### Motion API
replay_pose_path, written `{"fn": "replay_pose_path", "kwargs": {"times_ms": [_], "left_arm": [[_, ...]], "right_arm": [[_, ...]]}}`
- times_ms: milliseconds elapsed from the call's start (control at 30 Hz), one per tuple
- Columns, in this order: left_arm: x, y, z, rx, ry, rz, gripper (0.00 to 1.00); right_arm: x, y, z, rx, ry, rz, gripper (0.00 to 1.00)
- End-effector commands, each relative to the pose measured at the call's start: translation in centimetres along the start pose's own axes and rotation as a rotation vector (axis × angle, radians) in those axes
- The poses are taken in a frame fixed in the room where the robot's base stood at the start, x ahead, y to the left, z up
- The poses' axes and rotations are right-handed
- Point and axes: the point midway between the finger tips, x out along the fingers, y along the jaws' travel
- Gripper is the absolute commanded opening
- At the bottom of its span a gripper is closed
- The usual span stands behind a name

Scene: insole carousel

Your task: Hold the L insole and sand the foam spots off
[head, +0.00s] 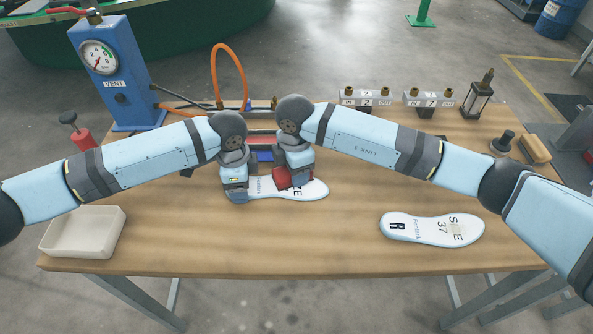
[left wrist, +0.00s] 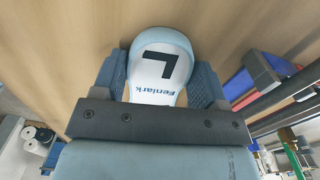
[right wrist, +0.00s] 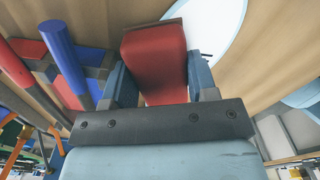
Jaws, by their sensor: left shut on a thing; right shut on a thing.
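The white L insole (head: 319,190) lies flat on the table in the middle of the head view, printed side up. My left gripper (head: 236,194) is shut around its heel end, and the heel with the black L shows in the left wrist view (left wrist: 165,50). My right gripper (head: 292,179) is shut on a red block (right wrist: 155,60). The block is over the insole's forefoot and hides part of the SIZE print. I cannot tell whether it touches the insole. No foam spots show on the part of the insole in view.
The R insole (head: 430,231) lies at the right with a small pale patch on its print. An empty cream tray (head: 84,232) is at the left. A blue gauge box (head: 117,75), an orange hose (head: 216,65) and numbered blocks (head: 366,99) stand behind. The table's front middle is clear.

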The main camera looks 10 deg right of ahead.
Motion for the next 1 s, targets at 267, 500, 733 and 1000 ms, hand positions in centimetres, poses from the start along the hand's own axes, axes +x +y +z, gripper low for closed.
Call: {"fn": "replay_pose_path", "kwargs": {"times_ms": [267,500,733,1000], "left_arm": [[0.0,0.0,0.0,-0.001,0.000,0.000,0.44],[0.0,0.0,0.0,-0.001,-0.001,-0.001,0.44],[0.0,0.0,0.1,-0.002,-0.001,-0.001,0.44],[0.0,0.0,0.1,-0.002,-0.001,-0.001,0.44]], "right_arm": [[-0.8,0.0,0.0,-0.001,0.000,0.001,0.34],[-3.2,0.0,0.0,-0.002,0.000,0.002,0.34],[-5.6,0.0,-0.1,-0.002,0.002,0.002,0.34],[-7.1,0.0,0.0,-0.001,0.000,0.000,0.34]]}}
